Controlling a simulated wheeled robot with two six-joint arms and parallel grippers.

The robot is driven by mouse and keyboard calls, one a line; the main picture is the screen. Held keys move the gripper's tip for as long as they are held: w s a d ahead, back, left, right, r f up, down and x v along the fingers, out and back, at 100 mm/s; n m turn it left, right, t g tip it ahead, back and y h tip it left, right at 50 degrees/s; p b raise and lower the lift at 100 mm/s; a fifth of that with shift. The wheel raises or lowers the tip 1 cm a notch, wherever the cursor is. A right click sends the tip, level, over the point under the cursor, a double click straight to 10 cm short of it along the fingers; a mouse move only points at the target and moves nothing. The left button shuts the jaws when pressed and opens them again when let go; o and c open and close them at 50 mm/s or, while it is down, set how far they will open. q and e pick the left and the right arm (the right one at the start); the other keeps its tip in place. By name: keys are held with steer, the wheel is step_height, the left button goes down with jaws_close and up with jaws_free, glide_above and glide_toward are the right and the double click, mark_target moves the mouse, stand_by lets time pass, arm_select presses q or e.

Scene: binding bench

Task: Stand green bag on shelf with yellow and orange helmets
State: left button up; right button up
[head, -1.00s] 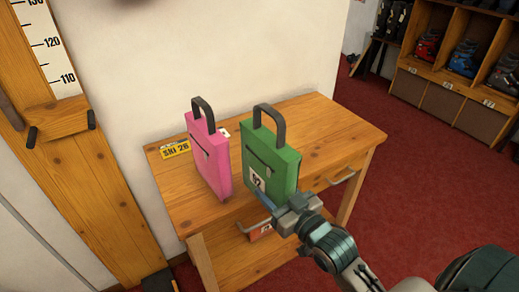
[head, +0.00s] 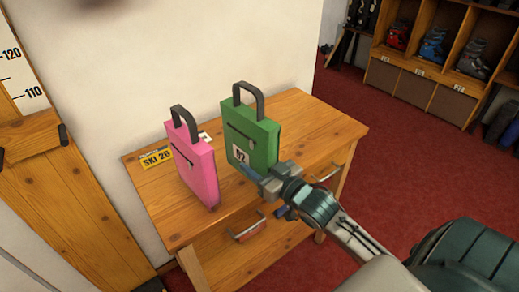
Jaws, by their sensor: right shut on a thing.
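The green bag (head: 262,140), with a dark handle and a white number tag, is upright at the wooden table (head: 318,122). My right gripper (head: 262,180) is shut on its lower front side, near the tag. Its lower edge is partly hidden by the gripper; it looks a little above the tabletop. A pink bag (head: 195,172) of similar shape stands to its left on the table, apart from it. No yellow or orange helmets show in this view. My left gripper is not in view.
A yellow ski plate (head: 157,158) lies on the table behind the pink bag. A wooden measuring board (head: 75,200) stands at left. Wooden cubbies (head: 412,68) with ski boots stand at the back right. Red carpet lies between.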

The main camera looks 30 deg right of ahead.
steer(key=w+d, duration=0.1)
steer(key=w, duration=0.1)
steer(key=w+d, duration=0.3)
steer(key=w, duration=0.1)
steer(key=shift+d+f, duration=0.3)
steer(key=shift+d, duration=0.05)
steer(key=shift+w+d+f, duration=0.1)
steer(key=shift+w+d, duration=0.25)
steer(key=shift+w, duration=0.15)
steer(key=shift+w+d+f, duration=0.3)
steer(key=shift+w+d, duration=0.25)
steer(key=shift+w, duration=0.1)
steer(key=shift+f, duration=1.3)
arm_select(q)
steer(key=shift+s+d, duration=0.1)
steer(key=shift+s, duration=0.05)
arm_select(e)
steer(key=shift+s+a, duration=0.1)
